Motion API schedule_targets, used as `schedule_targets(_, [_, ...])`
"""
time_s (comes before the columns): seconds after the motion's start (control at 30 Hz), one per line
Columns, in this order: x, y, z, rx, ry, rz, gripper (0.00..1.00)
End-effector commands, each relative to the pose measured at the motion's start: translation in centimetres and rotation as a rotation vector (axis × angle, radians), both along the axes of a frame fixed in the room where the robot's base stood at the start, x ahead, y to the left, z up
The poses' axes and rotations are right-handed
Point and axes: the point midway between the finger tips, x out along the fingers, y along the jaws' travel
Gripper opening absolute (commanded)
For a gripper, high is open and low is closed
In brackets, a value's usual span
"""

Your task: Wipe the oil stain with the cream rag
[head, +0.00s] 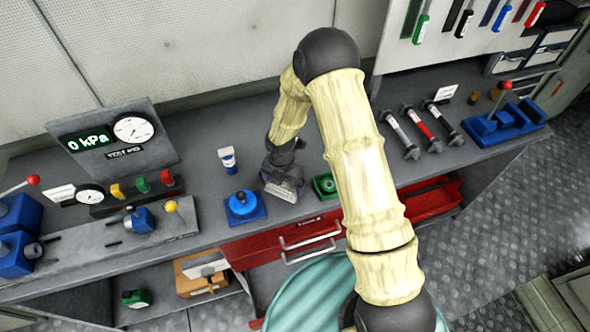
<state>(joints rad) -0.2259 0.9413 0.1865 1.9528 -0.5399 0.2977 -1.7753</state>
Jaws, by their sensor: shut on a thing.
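My gripper (283,187) points down, low over the grey bench top (200,140), between a blue round-topped device (243,206) and a small green tray (325,185). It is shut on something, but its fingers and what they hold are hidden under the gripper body. I cannot make out the cream rag. I cannot make out the oil stain either; the bench under and behind my gripper and arm is hidden.
A white-and-blue bottle (228,160) stands left of my gripper. A gauge panel (112,143) stands at the left. Several cylinders (420,122) lie to the right. Red drawers (275,243) are below the bench's front edge; the right one (430,198) looks partly open.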

Motion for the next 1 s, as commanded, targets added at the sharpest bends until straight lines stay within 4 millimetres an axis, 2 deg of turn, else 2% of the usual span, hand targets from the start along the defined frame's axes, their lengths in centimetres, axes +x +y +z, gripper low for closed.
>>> schedule_targets(0.03, [0.0, 0.1, 0.9, 0.001, 0.000, 0.001, 0.73])
schedule_targets(0.33, [0.0, 0.1, 3.2, 0.000, -0.001, 0.001, 0.73])
schedule_targets(1.0, [0.0, -0.1, 3.3, 0.000, 0.000, -0.006, 0.73])
